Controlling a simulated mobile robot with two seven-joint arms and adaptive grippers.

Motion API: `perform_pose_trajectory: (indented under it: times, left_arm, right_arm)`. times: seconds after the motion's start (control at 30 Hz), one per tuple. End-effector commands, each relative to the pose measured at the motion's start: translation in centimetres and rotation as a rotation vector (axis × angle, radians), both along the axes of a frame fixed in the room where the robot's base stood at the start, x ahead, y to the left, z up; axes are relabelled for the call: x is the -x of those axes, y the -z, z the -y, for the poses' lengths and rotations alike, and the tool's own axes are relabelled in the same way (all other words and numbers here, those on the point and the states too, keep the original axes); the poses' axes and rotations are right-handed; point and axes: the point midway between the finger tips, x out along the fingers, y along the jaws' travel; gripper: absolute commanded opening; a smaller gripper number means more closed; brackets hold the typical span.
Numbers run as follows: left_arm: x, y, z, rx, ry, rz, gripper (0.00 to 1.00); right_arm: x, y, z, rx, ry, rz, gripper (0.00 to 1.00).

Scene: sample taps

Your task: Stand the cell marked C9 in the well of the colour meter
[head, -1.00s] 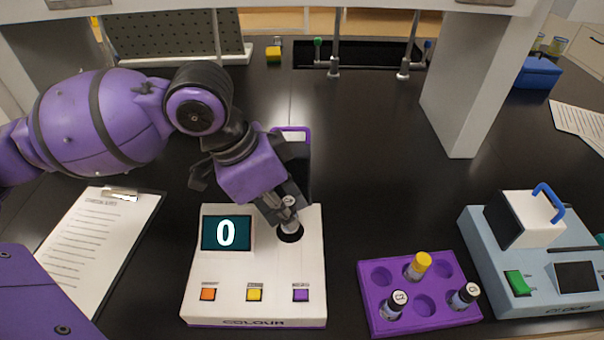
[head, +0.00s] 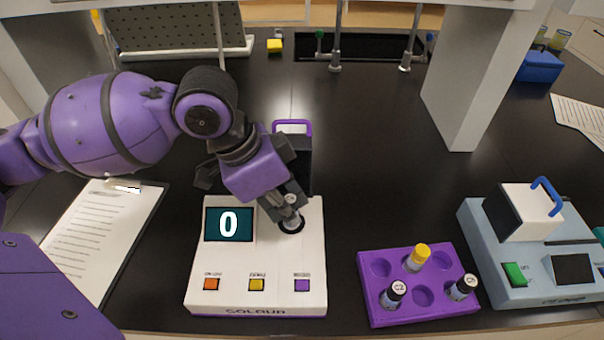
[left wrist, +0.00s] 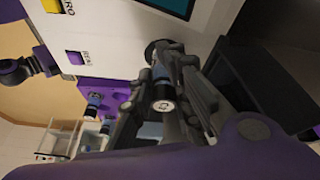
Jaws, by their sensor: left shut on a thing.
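My left gripper (head: 290,212) is shut on a dark-capped cell (head: 291,199), held upright at the well (head: 292,224) of the white colour meter (head: 232,272). The cell's lower end is hidden by the fingers, so I cannot tell how deep it sits. In the left wrist view the cell (left wrist: 163,92) is between the fingers (left wrist: 168,75); the mark on its cap is too small to read surely. The meter's screen (head: 228,224) shows 0. Its dark lid with a purple handle (head: 292,127) stands open behind the well.
A purple rack (head: 375,303) to the right holds a cell marked C2 (head: 393,294), a yellow-capped cell (head: 417,257) and another dark-capped cell (head: 462,287). A pale blue instrument (head: 487,240) stands at far right. A clipboard (head: 105,235) lies left of the meter.

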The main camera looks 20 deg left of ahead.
Motion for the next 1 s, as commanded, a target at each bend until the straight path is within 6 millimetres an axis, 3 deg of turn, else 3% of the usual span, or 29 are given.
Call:
perform_pose_trajectory:
  times: [0.5,1.0]
  left_arm:
    - [0.0,0.7,0.0,0.0,-0.001,-0.002,0.0]
    - [0.0,1.5,0.0,0.0,-0.001,0.0,0.0]
  right_arm:
    - [1.0,0.2,0.2,0.002,0.005,-0.016,0.45]
    - [0.1,-0.1,0.1,0.001,0.001,-0.001,0.45]
